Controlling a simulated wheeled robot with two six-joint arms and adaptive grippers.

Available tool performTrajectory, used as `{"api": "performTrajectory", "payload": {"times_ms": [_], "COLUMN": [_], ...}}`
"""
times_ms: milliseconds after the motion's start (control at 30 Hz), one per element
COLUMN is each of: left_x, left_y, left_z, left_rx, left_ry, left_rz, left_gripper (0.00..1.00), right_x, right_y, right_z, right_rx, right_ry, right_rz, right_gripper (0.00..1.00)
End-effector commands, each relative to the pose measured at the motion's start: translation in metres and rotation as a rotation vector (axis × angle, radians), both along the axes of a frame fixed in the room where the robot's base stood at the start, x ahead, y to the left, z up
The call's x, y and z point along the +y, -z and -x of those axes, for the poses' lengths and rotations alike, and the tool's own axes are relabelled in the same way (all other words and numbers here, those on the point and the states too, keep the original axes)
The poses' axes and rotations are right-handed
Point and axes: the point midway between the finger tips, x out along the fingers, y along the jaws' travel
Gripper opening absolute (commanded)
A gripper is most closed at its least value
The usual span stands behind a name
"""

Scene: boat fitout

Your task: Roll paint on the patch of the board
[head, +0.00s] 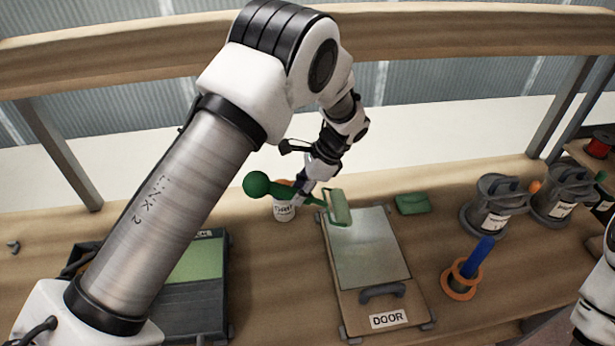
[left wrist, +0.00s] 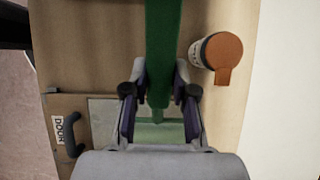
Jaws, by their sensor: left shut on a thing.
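My left gripper (head: 312,192) is shut on the green handle of the paint roller (head: 341,207). In the left wrist view the gripper (left wrist: 160,108) has the green roller handle (left wrist: 162,40) between its fingers. The roller head is over the far left corner of the pale grey-green patch (head: 370,250) on the board (head: 350,312) labelled DOOR. I cannot tell whether the roller touches the patch. The board also shows in the left wrist view (left wrist: 60,108), with the patch partly hidden by my gripper. My right gripper does not show; only part of my right arm is at the right edge.
A paint jar (head: 284,208) stands just left of the roller. A dark tray (head: 203,300) with a green surface lies left of the board, partly behind my left arm.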

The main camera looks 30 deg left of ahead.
Motion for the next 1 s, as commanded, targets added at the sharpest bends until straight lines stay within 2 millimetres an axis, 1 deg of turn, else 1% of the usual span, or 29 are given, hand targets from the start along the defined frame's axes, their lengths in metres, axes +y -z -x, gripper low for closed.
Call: {"api": "performTrajectory", "payload": {"times_ms": [33,167,400,500,633,1000], "left_x": [0.000,0.000,0.000,0.000,0.000,0.000], "left_y": [0.006,0.021,0.056,0.066,0.070,0.069], "left_z": [0.001,0.001,0.001,0.001,0.001,0.001], "left_rx": [0.001,0.001,0.001,0.000,0.000,0.000], "left_ry": [-0.001,-0.003,-0.005,-0.006,-0.007,-0.007], "left_rz": [0.001,0.001,0.001,0.001,0.001,0.001], "left_gripper": [0.00,0.00,0.00,0.00,0.00,0.00], "right_x": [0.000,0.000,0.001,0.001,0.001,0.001], "right_y": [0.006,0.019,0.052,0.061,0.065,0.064], "right_z": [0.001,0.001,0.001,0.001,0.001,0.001], "right_rx": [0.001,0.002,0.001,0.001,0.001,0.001], "right_ry": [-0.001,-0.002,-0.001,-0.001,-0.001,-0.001], "right_rz": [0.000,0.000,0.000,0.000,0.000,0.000], "right_gripper": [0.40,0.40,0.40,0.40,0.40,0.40]}}
